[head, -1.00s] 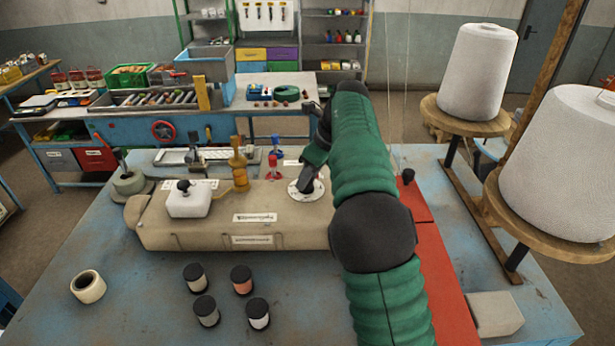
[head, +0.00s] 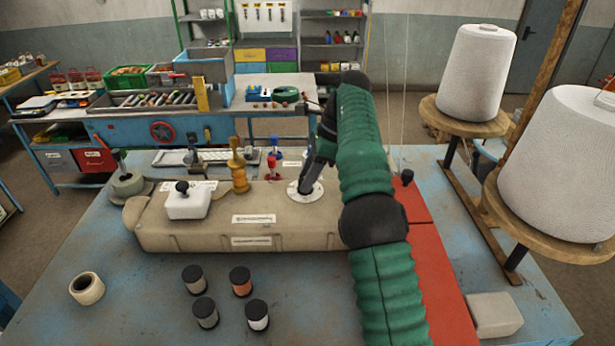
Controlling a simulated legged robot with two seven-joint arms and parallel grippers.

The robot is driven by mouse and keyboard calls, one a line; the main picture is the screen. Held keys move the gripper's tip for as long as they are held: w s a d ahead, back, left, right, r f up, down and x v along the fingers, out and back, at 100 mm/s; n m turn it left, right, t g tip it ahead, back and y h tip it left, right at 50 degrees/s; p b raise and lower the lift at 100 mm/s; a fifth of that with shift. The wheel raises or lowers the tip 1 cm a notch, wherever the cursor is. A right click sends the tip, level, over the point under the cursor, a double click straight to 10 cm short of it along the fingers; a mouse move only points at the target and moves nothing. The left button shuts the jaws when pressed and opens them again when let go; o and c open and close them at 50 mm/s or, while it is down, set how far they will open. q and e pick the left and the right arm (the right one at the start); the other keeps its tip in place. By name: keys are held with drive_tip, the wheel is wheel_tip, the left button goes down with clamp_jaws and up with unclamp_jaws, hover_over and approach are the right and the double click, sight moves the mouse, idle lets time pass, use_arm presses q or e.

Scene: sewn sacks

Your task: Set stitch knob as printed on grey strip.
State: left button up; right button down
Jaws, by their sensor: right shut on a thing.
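The stitch knob seems to be at the white round dial (head: 305,190) on top of the beige machine body (head: 290,222). My right gripper (head: 308,183) points down over the dial and is shut on the knob, which its fingers mostly hide. A pale printed label strip (head: 254,218) lies on the machine top, and a second strip (head: 251,241) is on its front face. Their print is too small to read, and I cannot tell which is the grey strip. My left gripper is not in view.
Several small spools (head: 241,280) stand in front. Big thread cones (head: 478,75) are at right.

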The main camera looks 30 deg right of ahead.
idle(0.4)
drive_tip(key=c, duration=1.3)
unclamp_jaws()
drive_tip(key=shift+o, duration=1.3)
drive_tip(key=shift+w+d+f, duration=0.1)
drive_tip(key=shift+w+f, duration=0.05)
drive_tip(key=shift+w, duration=0.05)
drive_tip(key=shift+s, duration=0.1)
